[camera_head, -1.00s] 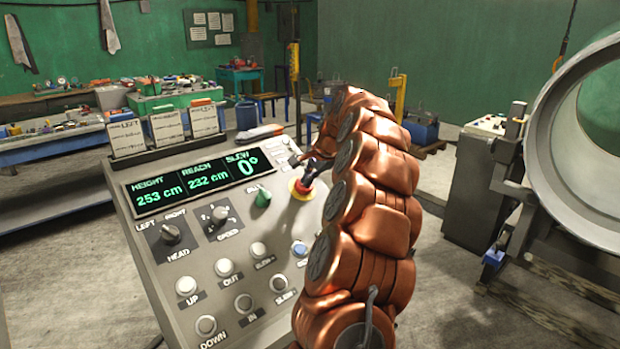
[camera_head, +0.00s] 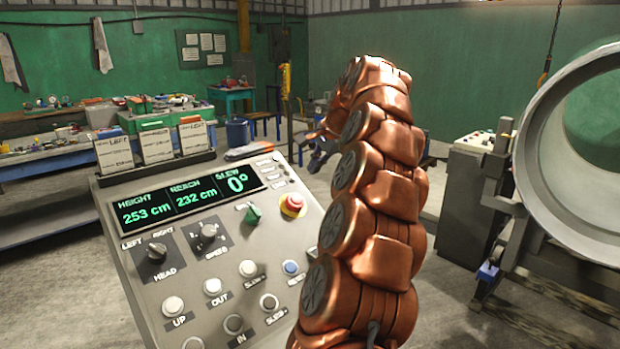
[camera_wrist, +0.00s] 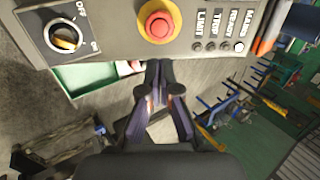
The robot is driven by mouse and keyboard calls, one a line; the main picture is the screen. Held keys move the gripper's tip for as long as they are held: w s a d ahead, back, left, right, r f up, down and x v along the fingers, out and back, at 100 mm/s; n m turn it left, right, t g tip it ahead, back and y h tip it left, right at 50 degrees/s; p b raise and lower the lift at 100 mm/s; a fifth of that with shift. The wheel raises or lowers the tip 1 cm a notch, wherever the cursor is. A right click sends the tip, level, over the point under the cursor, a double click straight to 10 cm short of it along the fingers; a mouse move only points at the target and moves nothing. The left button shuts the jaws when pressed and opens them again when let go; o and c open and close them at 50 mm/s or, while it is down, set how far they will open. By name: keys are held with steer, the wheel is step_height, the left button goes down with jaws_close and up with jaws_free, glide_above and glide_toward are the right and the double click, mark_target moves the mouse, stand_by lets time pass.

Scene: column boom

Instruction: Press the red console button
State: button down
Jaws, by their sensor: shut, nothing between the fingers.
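The red console button (camera_head: 293,203) is a mushroom button on a yellow collar near the upper right of the sloped grey console panel (camera_head: 205,270). It also shows at the top middle of the wrist view (camera_wrist: 158,24). My gripper (camera_head: 314,163) is beyond the panel's upper right edge in the head view, up and to the right of the button and apart from it. In the wrist view my gripper (camera_wrist: 159,66) has its dark fingers together, their tips just below the button's collar in the picture. Nothing shows between them.
A green knob (camera_head: 253,214), a blue button (camera_head: 290,267) and several white buttons sit near the red one. A display (camera_head: 185,198) and paper cards (camera_head: 156,145) stand along the panel's top. A large metal ring (camera_head: 535,140) stands at right.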

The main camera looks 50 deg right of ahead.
steer(key=shift+s+a+r, duration=0.1)
steer(key=shift+s+r, duration=0.25)
steer(key=shift+r, duration=0.25)
stand_by(0.3)
steer(key=s+a+f+n+g+y+p, duration=0.1)
steer(key=a+f+n+g, duration=0.3)
steer(key=a, duration=1.2)
steer(key=s+a+f+n+y+p, duration=0.15)
steer(key=a+n, duration=0.55)
steer(key=a, duration=0.8)
steer(key=s+a+f+n+g, duration=0.2)
steer(key=s+a+f+n, duration=0.3)
steer(key=s+a, duration=0.5)
steer(key=s+a+f+n+g+h, duration=0.1)
steer(key=s+f, duration=0.3)
steer(key=s, duration=0.4)
steer(key=s+a+f+n+g, duration=0.1)
steer(key=s+f+n, duration=0.1)
steer(key=s+f, duration=0.3)
steer(key=s, duration=0.3)
steer(key=shift+a+f+h+p, duration=0.2)
steer(key=shift+a+h+p, duration=0.1)
steer(key=shift+h, duration=0.05)
